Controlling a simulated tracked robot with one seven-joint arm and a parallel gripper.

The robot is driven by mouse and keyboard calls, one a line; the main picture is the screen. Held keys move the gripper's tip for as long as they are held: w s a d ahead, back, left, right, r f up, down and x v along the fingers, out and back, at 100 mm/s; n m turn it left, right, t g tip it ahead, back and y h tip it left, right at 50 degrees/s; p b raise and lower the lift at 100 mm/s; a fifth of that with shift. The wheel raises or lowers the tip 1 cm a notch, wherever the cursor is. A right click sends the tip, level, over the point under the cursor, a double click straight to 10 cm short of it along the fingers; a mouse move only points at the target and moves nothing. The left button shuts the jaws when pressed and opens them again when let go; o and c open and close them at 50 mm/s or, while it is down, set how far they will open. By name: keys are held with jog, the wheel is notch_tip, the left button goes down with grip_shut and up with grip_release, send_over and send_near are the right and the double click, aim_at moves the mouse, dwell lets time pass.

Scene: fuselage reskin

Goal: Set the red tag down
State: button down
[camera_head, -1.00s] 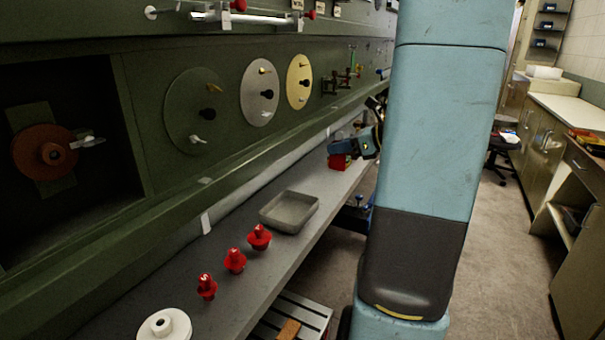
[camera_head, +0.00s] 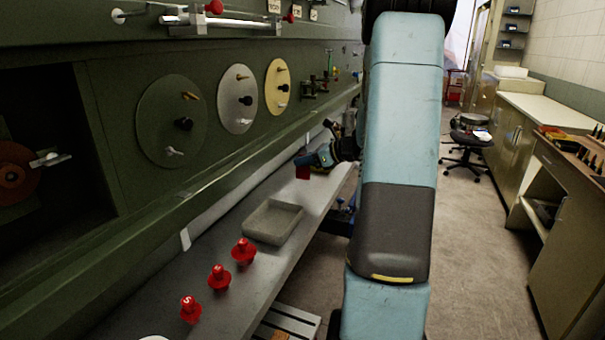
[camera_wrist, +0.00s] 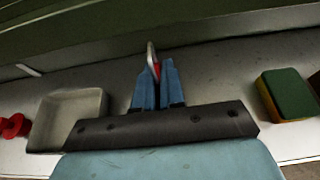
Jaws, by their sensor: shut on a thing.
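The red tag (camera_head: 302,166) hangs from my gripper (camera_head: 318,161) above the far part of the grey shelf (camera_head: 225,270), beyond the tray. In the wrist view, my gripper (camera_wrist: 157,85) has its blue fingers shut on the tag. The tag (camera_wrist: 155,66) shows there as a thin red piece with a pale loop or edge, seen nearly edge-on. I cannot tell whether the tag touches the shelf.
An empty grey tray (camera_head: 272,222) sits on the shelf and also shows at left in the wrist view (camera_wrist: 68,120). Several red knobs (camera_head: 219,277) stand nearer. A green and yellow block (camera_wrist: 287,95) lies right of my gripper. Bare shelf surrounds the fingers.

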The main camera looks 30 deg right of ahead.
jog(key=shift+w+d+f, duration=0.15)
jog(key=shift+w+f, duration=0.6)
jog(key=shift+f, duration=0.2)
notch_tip(320, 180, down, 3)
jog(key=shift+w+f, duration=0.1)
jog(key=c, duration=1.2)
grip_release()
jog(key=shift+c, duration=0.2)
